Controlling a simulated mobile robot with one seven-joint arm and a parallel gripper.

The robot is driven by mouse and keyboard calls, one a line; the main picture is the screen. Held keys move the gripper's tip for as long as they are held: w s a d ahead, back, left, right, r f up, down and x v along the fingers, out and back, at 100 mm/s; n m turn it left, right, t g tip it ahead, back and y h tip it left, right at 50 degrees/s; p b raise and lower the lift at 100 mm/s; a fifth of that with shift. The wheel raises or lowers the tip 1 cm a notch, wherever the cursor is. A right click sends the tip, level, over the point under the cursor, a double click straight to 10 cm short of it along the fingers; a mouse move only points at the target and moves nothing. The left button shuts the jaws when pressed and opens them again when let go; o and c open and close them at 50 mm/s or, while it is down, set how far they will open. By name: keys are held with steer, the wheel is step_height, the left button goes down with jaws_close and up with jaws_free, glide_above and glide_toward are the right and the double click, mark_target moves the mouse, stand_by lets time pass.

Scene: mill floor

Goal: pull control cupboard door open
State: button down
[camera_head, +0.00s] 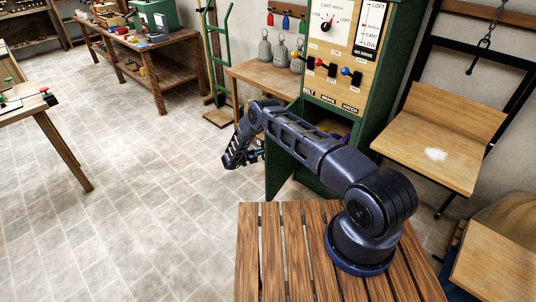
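The control cupboard (381,80) is a tall green case with a pale panel of dials and levers on its upper front. Its dark green lower door (279,174) stands swung out to the left, and part of the inside shows behind my arm, with small coloured things in it. My gripper (259,154) is at the door's outer edge, at the left end of my bent arm. A small teal part shows beside it, perhaps the handle or a fingertip. The fingers are small and partly hidden, so I cannot tell whether they touch or grip the door.
A wooden bench with grey weights (265,49) stands behind the door, and a green hand truck (217,60) is left of it. A wooden hanging platform (440,135) with a white powder patch is at the right. The tiled floor (140,190) at the left is clear.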

steer(key=shift+w+a+m+g+h, duration=0.4)
steer(key=shift+w+a+m+g, duration=0.45)
steer(key=shift+w+a, duration=0.65)
steer(key=c, duration=1.5)
jaws_free()
steer(key=shift+c, duration=0.2)
steer(key=v, duration=1)
steer(key=shift+a, duration=0.4)
steer(key=shift+r, duration=0.1)
